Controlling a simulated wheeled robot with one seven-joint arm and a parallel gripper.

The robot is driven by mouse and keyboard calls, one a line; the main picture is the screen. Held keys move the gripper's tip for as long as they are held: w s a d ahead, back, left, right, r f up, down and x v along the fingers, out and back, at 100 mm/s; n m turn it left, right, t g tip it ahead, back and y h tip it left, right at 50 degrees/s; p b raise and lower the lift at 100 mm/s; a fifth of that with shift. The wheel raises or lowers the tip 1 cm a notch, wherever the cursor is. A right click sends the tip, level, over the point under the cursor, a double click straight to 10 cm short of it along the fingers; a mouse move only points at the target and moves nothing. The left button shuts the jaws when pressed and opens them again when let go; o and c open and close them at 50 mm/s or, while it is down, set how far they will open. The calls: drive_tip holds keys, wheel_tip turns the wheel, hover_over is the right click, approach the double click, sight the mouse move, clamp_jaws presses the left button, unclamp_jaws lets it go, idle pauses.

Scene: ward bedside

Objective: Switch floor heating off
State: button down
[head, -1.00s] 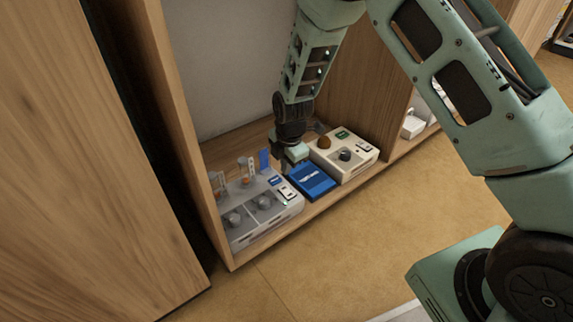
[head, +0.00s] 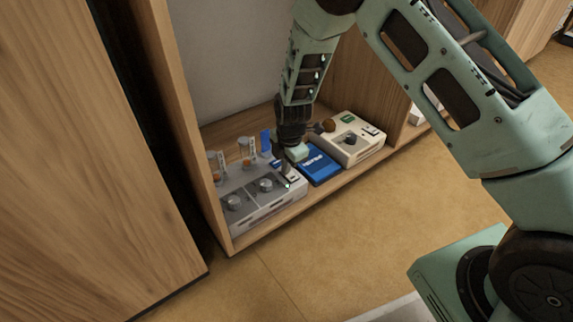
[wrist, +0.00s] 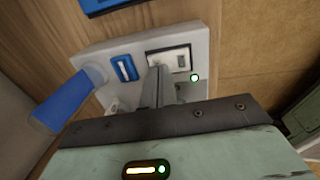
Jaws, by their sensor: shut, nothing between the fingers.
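A grey control box (head: 250,215) with two round knobs stands at the left end of the low wooden shelf. Its right end carries a switch on a pale plate, shown in the wrist view (wrist: 181,60), with a small lit green lamp (wrist: 194,78) beside it and a blue-framed part (wrist: 124,68) to its left. My gripper (head: 288,174) is shut and empty, pointing down over this end of the box. In the wrist view its fingers (wrist: 160,88) are at the near edge of the switch plate; I cannot tell whether they touch. No label can be read as floor heating.
A blue flat box (head: 322,168) lies just right of the gripper. A cream box (head: 352,150) with a dark knob and a brown round part stands further right. Wooden side panels enclose the shelf.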

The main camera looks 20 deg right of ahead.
drive_tip(key=shift+p, duration=0.35)
drive_tip(key=shift+w+a+f, duration=0.1)
drive_tip(key=shift+f, duration=0.05)
drive_tip(key=shift+s+d+r+p, duration=0.15)
drive_tip(key=shift+s+p, duration=0.15)
drive_tip(key=shift+s, duration=0.1)
drive_tip(key=shift+s+d+r+p, duration=0.1)
drive_tip(key=shift+s+p, duration=0.15)
drive_tip(key=shift+s, duration=0.1)
wheel_tip(320, 180, up, 14)
drive_tip(key=w+p, duration=0.1)
drive_tip(key=p, duration=0.8)
drive_tip(key=shift+w+a+p, duration=0.25)
drive_tip(key=shift+w+p, duration=0.05)
drive_tip(key=shift+p, duration=0.05)
drive_tip(key=shift+f, duration=0.1)
